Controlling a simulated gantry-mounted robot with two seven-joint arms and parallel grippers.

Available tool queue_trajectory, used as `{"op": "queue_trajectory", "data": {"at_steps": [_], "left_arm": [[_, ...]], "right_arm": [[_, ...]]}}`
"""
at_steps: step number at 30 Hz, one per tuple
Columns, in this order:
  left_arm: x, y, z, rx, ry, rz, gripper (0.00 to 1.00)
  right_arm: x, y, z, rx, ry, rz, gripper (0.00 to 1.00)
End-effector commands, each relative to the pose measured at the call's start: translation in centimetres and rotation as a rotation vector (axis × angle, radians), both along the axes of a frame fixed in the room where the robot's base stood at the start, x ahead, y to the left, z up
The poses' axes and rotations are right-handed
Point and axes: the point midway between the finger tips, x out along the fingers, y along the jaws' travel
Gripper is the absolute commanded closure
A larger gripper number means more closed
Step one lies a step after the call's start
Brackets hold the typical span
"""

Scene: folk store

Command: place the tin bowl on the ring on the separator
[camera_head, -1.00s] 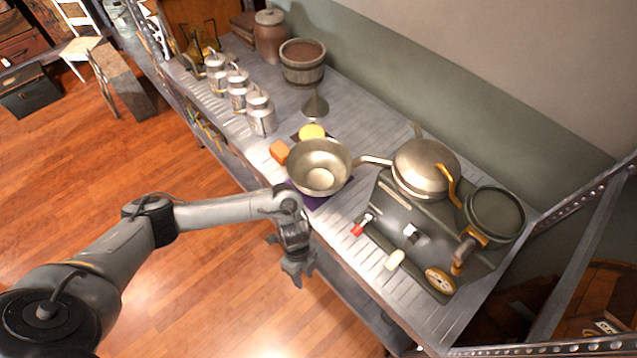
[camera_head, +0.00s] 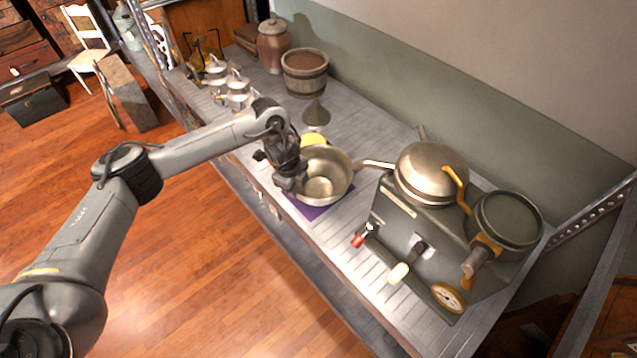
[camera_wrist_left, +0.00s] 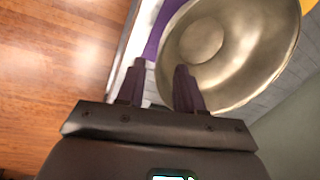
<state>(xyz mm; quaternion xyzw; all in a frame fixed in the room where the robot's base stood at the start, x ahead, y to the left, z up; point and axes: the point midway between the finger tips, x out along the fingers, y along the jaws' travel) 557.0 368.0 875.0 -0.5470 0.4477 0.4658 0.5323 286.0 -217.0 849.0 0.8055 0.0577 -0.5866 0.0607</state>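The tin bowl (camera_head: 325,187) is a shiny open metal bowl standing on a purple cloth near the counter's front edge. My left gripper (camera_head: 290,186) is at its near left rim, pointing down. In the left wrist view the two fingers (camera_wrist_left: 160,80) are apart, one over the inside of the bowl (camera_wrist_left: 245,62) and one outside its rim. Whether they touch the rim I cannot tell. The separator (camera_head: 400,222) is a grey machine right of the bowl. A round dark-topped ring (camera_head: 507,221) sits at its right end. My right gripper is out of view.
A domed metal vessel (camera_head: 432,172) with a spout reaching toward the bowl sits on the separator. A crank handle (camera_head: 398,273) and a gauge wheel (camera_head: 448,297) are at its front. Metal cans (camera_head: 238,92), a funnel (camera_head: 316,112) and a wooden bucket (camera_head: 305,72) stand farther left.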

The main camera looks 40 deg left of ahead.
Motion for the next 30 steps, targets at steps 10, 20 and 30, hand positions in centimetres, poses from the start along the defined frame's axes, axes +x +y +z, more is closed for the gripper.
{"op": "queue_trajectory", "data": {"at_steps": [10, 20, 30], "left_arm": [[0.6, -0.2, -3.1, 0.000, 0.000, 0.000, 0.64], [1.1, -0.3, -6.3, 0.000, 0.001, 0.000, 0.64], [1.2, -0.3, -6.4, -0.001, 0.000, 0.000, 0.75]], "right_arm": [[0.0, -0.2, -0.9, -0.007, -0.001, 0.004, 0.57], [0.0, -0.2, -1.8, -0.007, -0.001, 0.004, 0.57], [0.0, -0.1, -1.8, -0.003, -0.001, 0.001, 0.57]]}}
